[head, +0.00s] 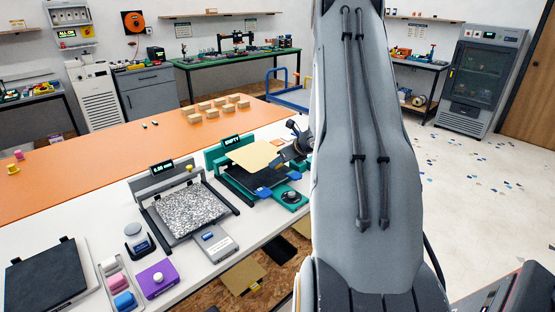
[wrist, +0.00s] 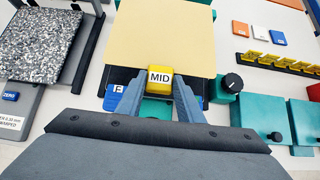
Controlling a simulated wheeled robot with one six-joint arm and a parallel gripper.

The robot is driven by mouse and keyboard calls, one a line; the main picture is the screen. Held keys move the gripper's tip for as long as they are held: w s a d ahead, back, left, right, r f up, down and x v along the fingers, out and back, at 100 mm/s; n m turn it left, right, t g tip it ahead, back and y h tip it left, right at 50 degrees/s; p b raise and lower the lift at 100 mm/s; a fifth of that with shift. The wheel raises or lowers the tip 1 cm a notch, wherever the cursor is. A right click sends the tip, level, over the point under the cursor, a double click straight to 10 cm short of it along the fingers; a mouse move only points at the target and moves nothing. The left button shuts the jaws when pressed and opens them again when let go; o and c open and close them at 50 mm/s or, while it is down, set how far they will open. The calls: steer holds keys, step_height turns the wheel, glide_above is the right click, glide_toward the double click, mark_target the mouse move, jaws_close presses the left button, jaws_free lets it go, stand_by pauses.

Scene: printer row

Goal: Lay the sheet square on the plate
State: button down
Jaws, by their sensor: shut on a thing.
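The tan sheet (head: 255,155) has a yellow tab marked MID (wrist: 160,77) on its near edge. My gripper (wrist: 160,88) is shut on this tab, with one finger on each side. In the head view my gripper (head: 287,156) is at the sheet's right side. The sheet is over the dark plate (head: 262,179) of the teal printer (head: 217,158), whose display appears to read EMPTY. A dark strip of the plate shows on the near side of the sheet. The sheet looks raised above the plate, but the gap is hard to judge. The sheet covers most of the plate in the wrist view (wrist: 165,38).
A second printer with a speckled plate (head: 192,210) stands to the left. A black knob (wrist: 233,82) and teal boxes (wrist: 262,122) are right of the sheet in the wrist view. Several tan blocks (head: 216,105) sit on the orange table (head: 110,178). My arm hides part of the head view.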

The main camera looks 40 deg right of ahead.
step_height(320, 180, down, 6)
steer(key=b, duration=0.3)
steer(key=shift+r, duration=0.1)
steer(key=shift+f+b, duration=0.75)
steer(key=shift+b, duration=0.15)
steer(key=shift+f+b, duration=0.2)
steer(key=shift+b, duration=0.45)
stand_by(0.6)
steer(key=c, duration=1.2)
jaws_free()
steer(key=shift+o, duration=0.2)
